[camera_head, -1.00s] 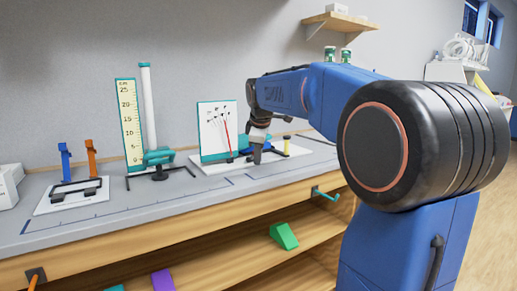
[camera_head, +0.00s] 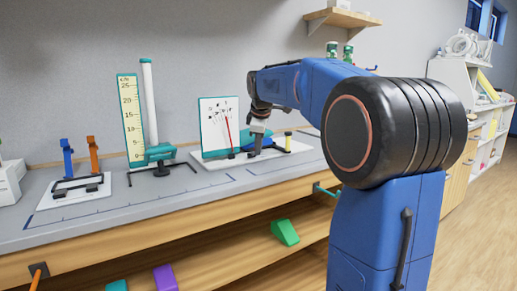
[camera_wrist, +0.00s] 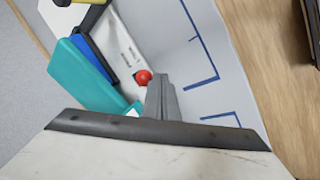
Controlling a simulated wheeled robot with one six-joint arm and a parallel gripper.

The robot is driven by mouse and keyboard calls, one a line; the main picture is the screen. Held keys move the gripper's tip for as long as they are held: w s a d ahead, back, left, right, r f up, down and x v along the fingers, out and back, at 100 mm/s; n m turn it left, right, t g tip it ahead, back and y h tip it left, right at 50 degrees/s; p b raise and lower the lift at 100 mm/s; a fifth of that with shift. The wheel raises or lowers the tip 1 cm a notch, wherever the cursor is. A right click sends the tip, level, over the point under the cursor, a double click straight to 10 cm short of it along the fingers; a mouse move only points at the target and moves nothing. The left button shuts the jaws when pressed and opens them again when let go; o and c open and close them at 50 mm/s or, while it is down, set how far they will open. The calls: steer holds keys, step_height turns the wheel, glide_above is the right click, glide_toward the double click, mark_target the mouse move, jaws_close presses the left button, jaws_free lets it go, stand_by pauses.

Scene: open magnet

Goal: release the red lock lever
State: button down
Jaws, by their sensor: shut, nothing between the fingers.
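A red round knob (camera_wrist: 143,76) shows in the wrist view right beside my gripper's fingertips; I take it as part of the lock lever. Whether the fingers touch it I cannot tell. My gripper (camera_wrist: 160,82) is shut with nothing between its fingers. In the head view my gripper (camera_head: 256,152) points down low over the white base plate (camera_head: 215,163), in front of the blue part there. In that view the red knob is not clearly made out. A thin red pointer (camera_head: 228,130) shows on the white dial board (camera_head: 215,115).
A teal block (camera_wrist: 85,75) and a blue bar (camera_wrist: 93,58) lie left of the knob in the wrist view. A yellow-topped post (camera_head: 288,141) stands right of my gripper. The ruler stand (camera_head: 131,120) is further left.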

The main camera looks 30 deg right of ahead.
steer(key=shift+w+r, duration=0.1)
steer(key=w+r, duration=0.1)
steer(key=w, duration=0.1)
steer(key=w+r, duration=0.1)
steer(key=r, duration=0.1)
steer(key=shift+w, duration=0.35)
steer(key=shift+r, duration=0.2)
steer(key=shift+a+r, duration=0.1)
steer(key=shift+r, duration=0.45)
